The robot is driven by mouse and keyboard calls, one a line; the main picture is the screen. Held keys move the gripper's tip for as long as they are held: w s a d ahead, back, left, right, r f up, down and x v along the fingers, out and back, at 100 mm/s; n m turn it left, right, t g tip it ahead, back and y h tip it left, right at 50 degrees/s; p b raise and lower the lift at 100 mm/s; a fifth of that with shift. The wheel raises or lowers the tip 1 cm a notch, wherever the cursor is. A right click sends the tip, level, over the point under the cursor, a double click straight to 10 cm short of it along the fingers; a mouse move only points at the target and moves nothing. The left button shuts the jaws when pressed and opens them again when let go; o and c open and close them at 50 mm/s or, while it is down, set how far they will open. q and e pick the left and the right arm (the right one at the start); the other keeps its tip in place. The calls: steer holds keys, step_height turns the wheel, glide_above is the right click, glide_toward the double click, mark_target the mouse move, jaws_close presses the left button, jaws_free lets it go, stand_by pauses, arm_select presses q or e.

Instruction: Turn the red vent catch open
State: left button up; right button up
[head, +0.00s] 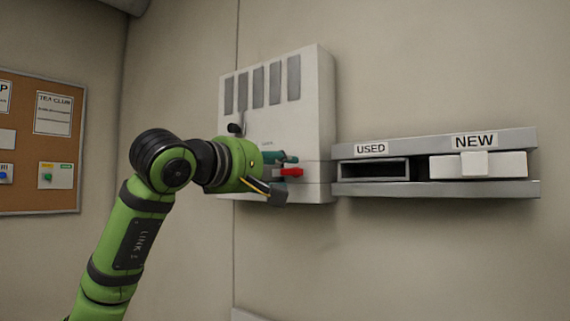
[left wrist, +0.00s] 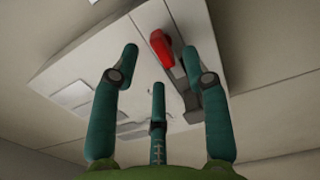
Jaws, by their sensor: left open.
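The red vent catch (head: 290,172) is a small red lever at the lower right of the white wall unit (head: 312,110). In the left wrist view the red catch (left wrist: 161,48) shows beyond the fingers, between the two outer fingertips and nearer the right one. My left gripper (head: 280,172) is at the lower front of the unit, close to the catch. Its teal fingers (left wrist: 160,58) are spread open and hold nothing. Whether any finger touches the catch cannot be told. My right gripper is in neither view.
A grey wall shelf (head: 440,190) to the right has a dark slot (head: 375,170) labelled USED and a white box (head: 478,164) labelled NEW. A cork board (head: 40,140) hangs at far left.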

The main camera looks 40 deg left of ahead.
mark_target(284, 172)
arm_select(q)
steer(key=shift+w+a+p, duration=0.1)
steer(key=shift+w+p, duration=0.2)
steer(key=shift+w, duration=0.95)
jaws_close()
